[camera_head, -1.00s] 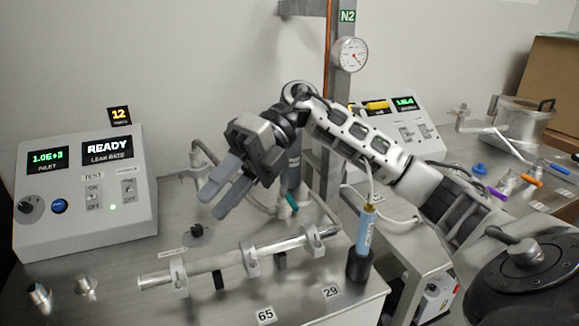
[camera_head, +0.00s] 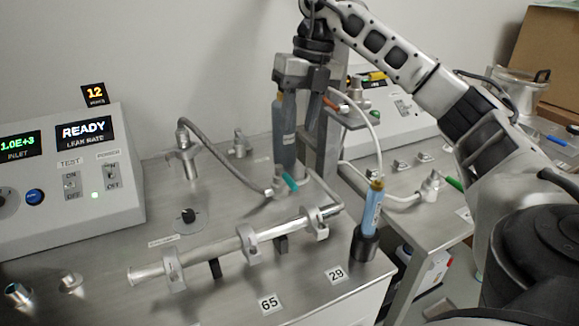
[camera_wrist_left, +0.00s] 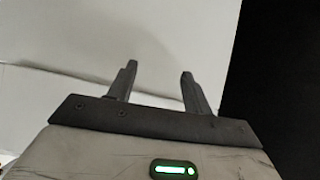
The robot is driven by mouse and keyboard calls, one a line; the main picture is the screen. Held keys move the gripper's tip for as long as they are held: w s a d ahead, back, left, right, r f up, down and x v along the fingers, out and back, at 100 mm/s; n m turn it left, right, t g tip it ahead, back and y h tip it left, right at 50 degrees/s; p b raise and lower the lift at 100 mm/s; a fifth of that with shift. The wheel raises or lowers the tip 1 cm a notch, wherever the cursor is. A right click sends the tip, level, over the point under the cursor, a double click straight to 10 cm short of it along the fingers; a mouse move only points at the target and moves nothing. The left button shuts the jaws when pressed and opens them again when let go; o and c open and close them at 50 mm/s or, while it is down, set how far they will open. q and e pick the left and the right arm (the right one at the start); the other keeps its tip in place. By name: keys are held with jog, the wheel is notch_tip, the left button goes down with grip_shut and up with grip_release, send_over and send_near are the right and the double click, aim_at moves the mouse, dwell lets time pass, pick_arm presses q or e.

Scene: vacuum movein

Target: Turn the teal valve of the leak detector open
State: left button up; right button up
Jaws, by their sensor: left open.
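The leak detector (camera_head: 65,175) is the grey box at the left in the head view, its screen reading READY. A teal valve handle (camera_head: 291,181) sits on a metal fitting at the bench's back middle, joined to a braided hose. My left gripper (camera_wrist_left: 158,78) is open and empty in the left wrist view, facing a pale surface.
A clamped metal tube (camera_head: 215,252) crosses the bench front. A blue tube (camera_head: 372,212) stands in a black holder at right. A metal elbow with hose (camera_head: 184,155) stands behind the tube. A second bench (camera_head: 410,180) lies to the right, past a gap.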

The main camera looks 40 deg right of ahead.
aim_at(287, 174)
jog(key=f, duration=0.3)
jog(key=a+f, duration=0.1)
jog(key=f, duration=0.2)
jog(key=a+f, duration=0.1)
jog(key=f, duration=0.3)
jog(key=shift+w+f, duration=0.1)
jog(key=shift+w, duration=0.2)
grip_shut()
